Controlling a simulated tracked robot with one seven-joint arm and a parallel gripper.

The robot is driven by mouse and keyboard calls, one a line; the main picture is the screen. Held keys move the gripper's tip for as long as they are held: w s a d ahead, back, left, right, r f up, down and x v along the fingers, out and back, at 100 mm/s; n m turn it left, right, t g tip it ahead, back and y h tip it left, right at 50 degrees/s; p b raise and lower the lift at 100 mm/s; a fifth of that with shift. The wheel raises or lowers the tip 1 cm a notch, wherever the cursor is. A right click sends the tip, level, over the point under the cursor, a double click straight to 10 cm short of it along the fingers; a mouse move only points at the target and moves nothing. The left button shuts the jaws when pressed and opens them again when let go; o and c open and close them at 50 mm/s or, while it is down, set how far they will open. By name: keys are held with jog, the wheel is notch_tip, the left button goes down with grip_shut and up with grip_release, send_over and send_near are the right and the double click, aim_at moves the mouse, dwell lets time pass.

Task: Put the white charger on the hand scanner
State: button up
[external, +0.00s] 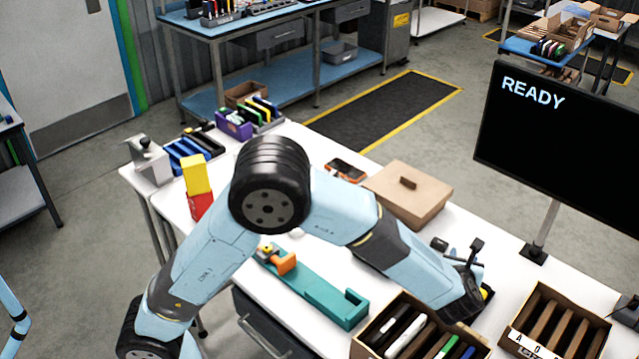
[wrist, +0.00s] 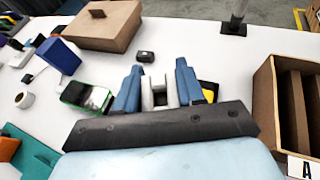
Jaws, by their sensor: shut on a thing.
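My gripper (wrist: 158,82) is shut on a white block-like thing (wrist: 158,92), which looks like the white charger and sits between the blue fingers. In the external view my gripper (external: 462,258) is at the right end of the table, and the charger cannot be made out there. The hand scanner is not clear to me. A dark device with a green edge (wrist: 88,95) lies left of the fingers. A yellow and black thing (wrist: 208,91) is partly hidden behind the right finger. An orange and black device (external: 347,170) lies farther back.
A closed brown box (external: 408,193) stands behind. A divided carton (external: 556,330) is at the right, and another with several slim items (external: 400,335) is in front. A teal tray (external: 322,288), a small black block (wrist: 145,57) and a blue block (wrist: 58,54) are nearby.

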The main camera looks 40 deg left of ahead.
jog(key=w+d+f, duration=0.1)
jog(key=w+f, duration=0.1)
jog(key=w+d+f, duration=0.1)
jog(key=w+f, duration=0.1)
jog(key=w+d+f, duration=0.1)
jog(key=w+f, duration=0.1)
jog(key=f, duration=0.1)
jog(key=shift+w+d, duration=0.1)
jog(key=shift+w, duration=0.25)
jog(key=shift+f, duration=1.5)
jog(key=shift+f, duration=0.1)
jog(key=o, duration=1.1)
jog(key=shift+c, duration=0.2)
